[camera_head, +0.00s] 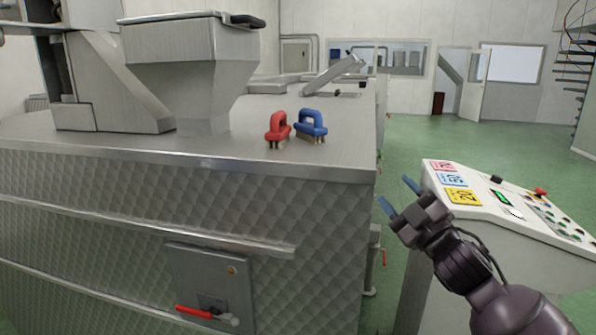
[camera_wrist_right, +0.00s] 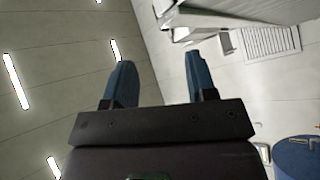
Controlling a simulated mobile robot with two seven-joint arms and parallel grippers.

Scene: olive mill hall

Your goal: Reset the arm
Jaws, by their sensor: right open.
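My right gripper (camera_head: 398,196) is raised at the right of the head view, in front of the gap between the steel machine and the control console. Its two blue fingers are apart with nothing between them. The right wrist view also shows the open fingers (camera_wrist_right: 155,85), with the ceiling and wall behind them. My left gripper is in neither view.
A steel machine (camera_head: 120,200) fills the left, with a red-handled brush (camera_head: 278,127) and a blue-handled brush (camera_head: 311,124) on top. A control console (camera_head: 475,208) with coloured labels stands at right. Green floor (camera_head: 420,140) beyond is clear.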

